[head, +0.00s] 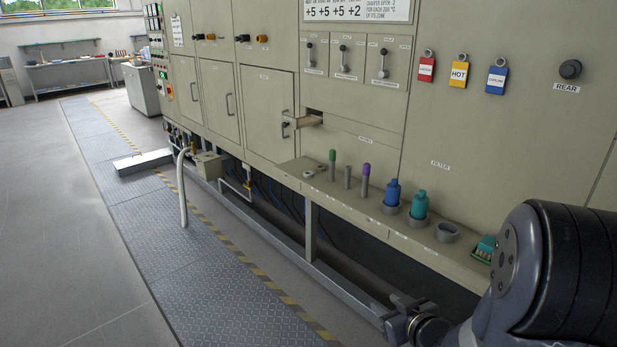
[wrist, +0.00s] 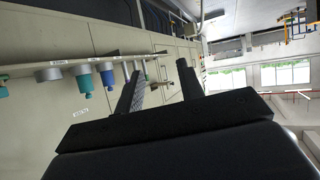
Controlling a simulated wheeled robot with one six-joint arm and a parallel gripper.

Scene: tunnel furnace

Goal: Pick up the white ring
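Two small, flat, pale ring-like pieces lie at the left end of the ledge: one (head: 308,174) nearer the edge and one (head: 321,168) just behind it. They are too small to tell surely which is the white ring. My gripper (wrist: 160,66) shows in the wrist view with its two dark fingers spread apart and nothing between them. It is away from the ledge and touches nothing that I can see. I cannot make out the rings in the wrist view.
The ledge (head: 345,203) also holds a green-topped rod (head: 332,165), a grey rod (head: 347,177), a purple-topped rod (head: 365,180), a blue bottle (head: 392,193), a teal bottle (head: 419,205), a grey cup (head: 447,232) and a teal block (head: 484,248). A metal rail (head: 270,228) runs below.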

